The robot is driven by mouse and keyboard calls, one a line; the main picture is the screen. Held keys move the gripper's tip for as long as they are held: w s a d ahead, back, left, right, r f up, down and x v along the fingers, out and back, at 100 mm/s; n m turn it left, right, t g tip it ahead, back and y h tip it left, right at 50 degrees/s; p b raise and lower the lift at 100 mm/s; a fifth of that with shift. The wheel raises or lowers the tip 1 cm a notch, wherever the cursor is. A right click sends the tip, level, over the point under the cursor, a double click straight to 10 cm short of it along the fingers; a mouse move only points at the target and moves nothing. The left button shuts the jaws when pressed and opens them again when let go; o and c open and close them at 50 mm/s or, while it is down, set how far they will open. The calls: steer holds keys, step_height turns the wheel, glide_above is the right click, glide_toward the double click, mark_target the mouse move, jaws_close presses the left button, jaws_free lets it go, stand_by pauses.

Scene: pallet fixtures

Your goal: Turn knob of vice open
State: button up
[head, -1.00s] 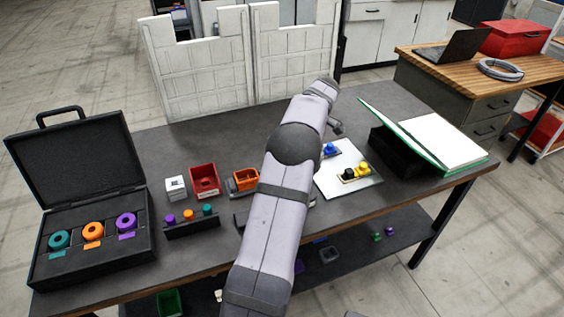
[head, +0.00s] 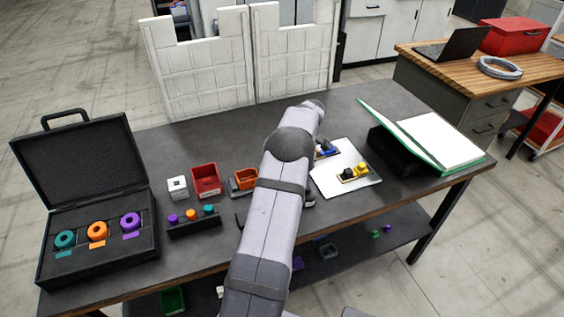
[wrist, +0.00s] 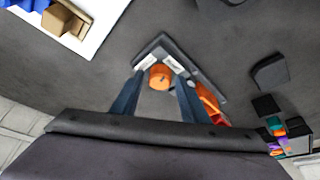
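An orange round knob (wrist: 160,77) sits on a dark grey body (wrist: 162,45) with two white patches, which I take to be the vice. My gripper (wrist: 160,80) is open in the wrist view. Its two dark fingers show on either side of the knob, with small gaps. I cannot tell whether the tips are level with the knob or short of it. In the head view my arm hides the gripper and most of this spot.
A white board (head: 327,181) with blue and yellow parts lies to the right. An open black case (head: 44,243) stands at the far left. A green binder (head: 400,130) stands at the right.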

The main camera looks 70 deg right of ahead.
steer(key=c, duration=0.8)
steer(key=shift+o, duration=0.2)
steer(key=m+b, duration=0.1)
steer(key=b, duration=0.1)
steer(key=shift+f+m+h+b, duration=0.2)
steer(key=shift+m+h+b, duration=0.1)
steer(key=shift+m+h, duration=0.1)
steer(key=shift+a+r+m+h+b, duration=0.15)
steer(key=shift+m+h+b, duration=0.1)
steer(key=shift+m+b, duration=0.35)
steer(key=shift+d+r+m+h+b, duration=0.1)
steer(key=shift+m+h+b, duration=0.15)
steer(key=shift+m, duration=0.55)
steer(key=o, duration=1.1)
steer(key=shift+c, duration=0.2)
steer(key=b+v, duration=0.2)
steer(key=v, duration=0.5)
steer(key=shift+r, duration=0.25)
steer(key=shift+w, duration=0.1)
